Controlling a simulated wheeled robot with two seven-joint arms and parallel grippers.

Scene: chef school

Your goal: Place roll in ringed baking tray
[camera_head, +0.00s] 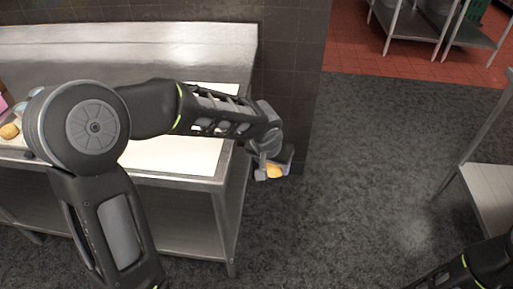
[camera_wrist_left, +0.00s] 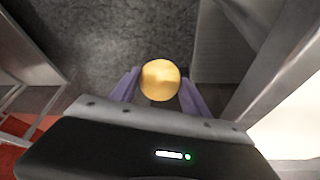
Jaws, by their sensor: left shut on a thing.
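The roll (camera_head: 275,171) is a small golden-yellow bun, held at the tip of my left gripper (camera_head: 270,174). In the left wrist view the roll (camera_wrist_left: 160,79) sits between the two purple fingers of my left gripper (camera_wrist_left: 160,90), which are shut on it. The gripper is out past the right end of the steel table, over the dark floor. The roll is clear of any surface. No ringed baking tray can be made out in either view. My right gripper is not in view; only part of my right arm shows at the lower right.
A steel table (camera_head: 228,175) with a white board (camera_head: 180,155) stands at the left, partly behind my left arm. Small items (camera_head: 10,130) lie at its far left. Another steel table (camera_head: 490,190) is at the right edge. Open dark floor (camera_head: 370,150) lies between.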

